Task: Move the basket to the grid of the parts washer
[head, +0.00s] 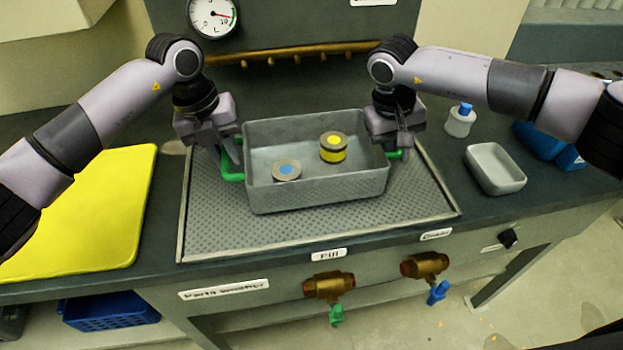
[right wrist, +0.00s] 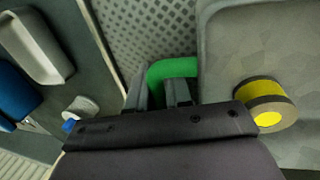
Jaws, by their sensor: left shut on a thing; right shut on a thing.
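The grey metal basket (head: 318,194) is over the grid (head: 220,228) of the parts washer in the head view; I cannot tell whether it rests on the grid or hangs just above it. Inside it lie a disc with a blue centre (head: 287,170) and a stacked part with a yellow centre (head: 334,147). My left gripper (head: 232,160) is shut on the green handle at the basket's left end. My right gripper (head: 396,150) is shut on the green handle at its right end. The right wrist view shows that green handle (right wrist: 172,70) between the fingers.
A yellow mat (head: 90,215) lies left of the grid. A small grey tray (head: 495,168), a white bottle with a blue top (head: 460,120) and a blue bin (head: 545,143) stand to the right. A pressure gauge (head: 212,16) and brass pipe (head: 300,54) are behind. Brass valves (head: 328,286) are below the front edge.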

